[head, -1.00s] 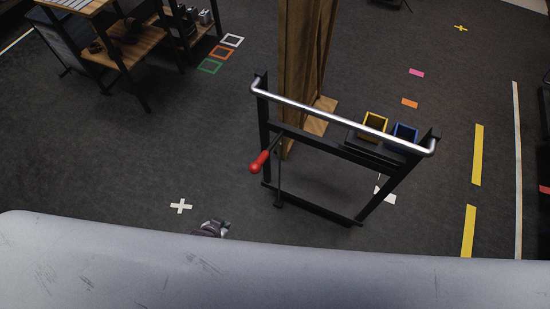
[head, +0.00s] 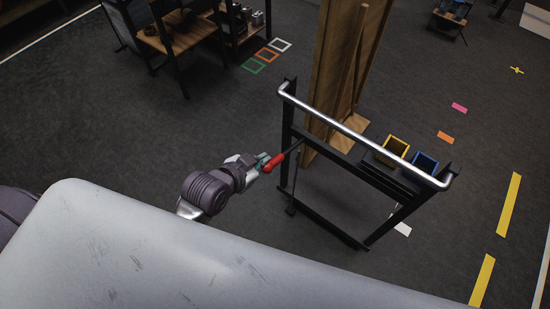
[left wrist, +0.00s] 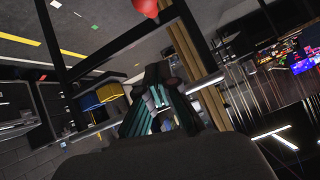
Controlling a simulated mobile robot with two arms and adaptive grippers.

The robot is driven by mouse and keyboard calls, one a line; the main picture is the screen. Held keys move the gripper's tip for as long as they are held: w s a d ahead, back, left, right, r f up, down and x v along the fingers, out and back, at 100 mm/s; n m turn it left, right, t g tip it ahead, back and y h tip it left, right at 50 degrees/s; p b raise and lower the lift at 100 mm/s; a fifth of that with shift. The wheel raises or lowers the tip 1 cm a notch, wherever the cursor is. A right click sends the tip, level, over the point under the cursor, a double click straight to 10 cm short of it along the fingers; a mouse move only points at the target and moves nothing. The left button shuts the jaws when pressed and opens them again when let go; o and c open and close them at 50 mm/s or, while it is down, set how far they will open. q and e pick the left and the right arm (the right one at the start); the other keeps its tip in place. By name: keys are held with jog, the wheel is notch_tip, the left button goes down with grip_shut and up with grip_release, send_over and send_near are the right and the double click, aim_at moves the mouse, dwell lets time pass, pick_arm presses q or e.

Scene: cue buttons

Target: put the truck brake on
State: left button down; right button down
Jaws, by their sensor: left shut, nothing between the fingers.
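The truck (head: 340,202) is a black frame with a silver push bar (head: 360,137). Its brake lever has a red grip (head: 274,162) that slants down and left from the frame's left post. My left gripper (head: 263,160) is shut and empty, with its fingertips right at the outer end of the red grip. From the head view I cannot tell whether they touch. In the left wrist view the red grip (left wrist: 146,7) is at the top edge, apart in the picture from the closed fingers (left wrist: 157,112). My right gripper is out of view.
A yellow bin (head: 395,150) and a blue bin (head: 425,162) sit on the truck. A tall wooden piece (head: 340,70) stands behind it. A shelf unit (head: 185,40) is at the back left. Floor left of the truck is open.

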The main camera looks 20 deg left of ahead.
pick_arm(q)
send_over(274, 163)
jog(key=d, duration=0.1)
notch_tip(274, 163, down, 5)
jog(key=f, duration=0.1)
jog(key=f+p, duration=0.1)
jog(key=f, duration=0.1)
jog(key=shift+w+a+f, duration=0.15)
jog(key=shift+a+f, duration=0.15)
jog(key=shift+s+a+f, duration=0.15)
jog(key=shift+s+f, duration=0.05)
jog(key=shift+f, duration=0.15)
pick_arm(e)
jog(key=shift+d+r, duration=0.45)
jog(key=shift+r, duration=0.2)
pick_arm(q)
jog(key=shift+w, duration=0.1)
jog(key=shift+f, duration=0.15)
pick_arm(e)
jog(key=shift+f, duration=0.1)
